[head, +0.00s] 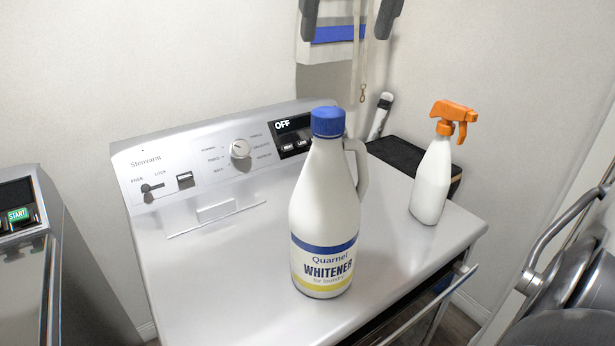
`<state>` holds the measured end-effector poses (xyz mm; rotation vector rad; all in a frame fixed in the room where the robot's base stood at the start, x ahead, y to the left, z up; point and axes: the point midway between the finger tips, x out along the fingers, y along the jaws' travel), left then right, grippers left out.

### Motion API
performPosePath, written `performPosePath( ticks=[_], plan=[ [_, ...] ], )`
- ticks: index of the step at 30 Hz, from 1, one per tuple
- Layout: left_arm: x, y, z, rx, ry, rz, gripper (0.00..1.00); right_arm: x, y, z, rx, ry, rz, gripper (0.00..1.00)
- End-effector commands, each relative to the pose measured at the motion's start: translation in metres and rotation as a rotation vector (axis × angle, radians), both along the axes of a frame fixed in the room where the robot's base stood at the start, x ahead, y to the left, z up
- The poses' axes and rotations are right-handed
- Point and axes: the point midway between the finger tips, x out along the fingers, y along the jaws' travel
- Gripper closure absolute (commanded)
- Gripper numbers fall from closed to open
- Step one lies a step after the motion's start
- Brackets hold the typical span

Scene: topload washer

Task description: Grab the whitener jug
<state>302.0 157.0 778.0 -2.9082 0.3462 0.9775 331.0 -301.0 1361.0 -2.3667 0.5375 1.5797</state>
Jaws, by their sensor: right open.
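The whitener jug (323,215) is a white bottle with a blue cap, a side handle (358,165) on its right and a blue and yellow label. It stands upright on the light grey washer top (225,275), with its label facing me. Two dark fingers of my right gripper (343,35) show at the top edge of the head view. They are spread apart and empty, higher in the picture than the jug's cap and not touching it. The rest of that gripper is cut off by the frame. My left gripper is not in view.
A white spray bottle (433,180) with an orange trigger stands on the washer top, right of the jug. The control panel (215,155) rises behind on the left. Another appliance (20,225) is at the far left. A metal bar (548,235) is at the right. The washer top left of the jug is clear.

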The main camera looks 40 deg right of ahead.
Motion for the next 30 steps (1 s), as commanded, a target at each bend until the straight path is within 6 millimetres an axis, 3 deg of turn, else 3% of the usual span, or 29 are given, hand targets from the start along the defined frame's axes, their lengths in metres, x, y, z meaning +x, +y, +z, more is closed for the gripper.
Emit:
performPosePath(
  ticks=[12, 20, 30],
  plan=[
    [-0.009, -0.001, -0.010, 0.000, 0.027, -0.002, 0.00, 0.028, -0.013, -0.079, 0.003, 0.006, 0.001, 0.36],
    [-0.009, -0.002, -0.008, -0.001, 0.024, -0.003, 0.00, 0.035, -0.015, -0.097, 0.001, 0.005, 0.001, 0.36],
    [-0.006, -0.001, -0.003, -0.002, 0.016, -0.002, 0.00, 0.049, -0.015, -0.139, 0.003, 0.004, -0.001, 0.36]
  ],
)
